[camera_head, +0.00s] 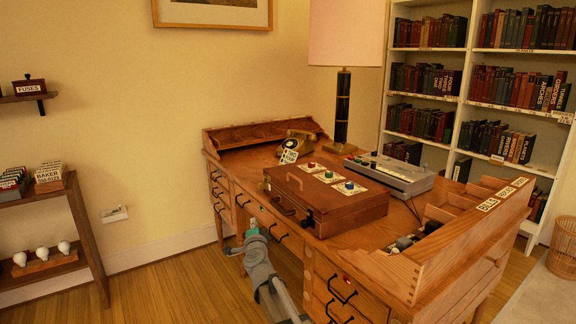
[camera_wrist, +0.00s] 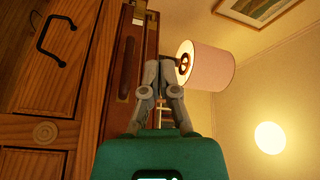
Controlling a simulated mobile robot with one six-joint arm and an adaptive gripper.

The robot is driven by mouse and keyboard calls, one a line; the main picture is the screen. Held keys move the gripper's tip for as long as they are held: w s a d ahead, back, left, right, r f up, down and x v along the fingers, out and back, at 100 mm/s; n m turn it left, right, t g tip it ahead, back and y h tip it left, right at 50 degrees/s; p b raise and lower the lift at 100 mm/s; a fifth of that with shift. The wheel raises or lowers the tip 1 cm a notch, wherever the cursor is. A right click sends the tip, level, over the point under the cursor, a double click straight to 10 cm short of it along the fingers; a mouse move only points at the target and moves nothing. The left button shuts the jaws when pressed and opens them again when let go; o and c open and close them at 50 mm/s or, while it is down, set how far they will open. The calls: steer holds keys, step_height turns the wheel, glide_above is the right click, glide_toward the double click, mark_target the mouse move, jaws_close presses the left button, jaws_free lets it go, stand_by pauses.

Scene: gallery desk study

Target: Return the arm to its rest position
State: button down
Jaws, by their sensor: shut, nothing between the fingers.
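My gripper (camera_head: 252,226) is at the front of the wooden desk (camera_head: 395,235), low beside the drawer fronts and below the brown case on the desk top. In the wrist view my gripper (camera_wrist: 168,66) shows its grey fingers closed together with nothing between them. My arm reaches up to it from the bottom of the head view. The wrist view looks along the desk front, which appears turned on its side.
The brown case (camera_head: 318,212) lies on the desk near its front edge, carrying several coloured buttons. Drawer handles (camera_head: 341,290) stick out close to my arm. A lamp (camera_head: 345,35) and a telephone (camera_head: 298,142) stand behind. Open floor (camera_head: 160,285) lies to the left.

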steer(key=s+d+f+n+g+y, duration=0.2)
steer(key=s+d+f+n+g, duration=1.05)
steer(key=s+f, duration=0.25)
steer(key=s+d+f+g+h, duration=0.2)
steer(key=s+d+f+g, duration=0.1)
steer(key=s+d, duration=0.45)
steer(key=s+d+f+g+h, duration=0.2)
steer(key=s+d+g+h, duration=0.1)
steer(key=s+d, duration=0.45)
step_height(320, 180, up, 28)
steer(key=p, duration=2.8)
steer(key=shift+s+d+r, duration=0.2)
steer(key=shift+d, duration=0.2)
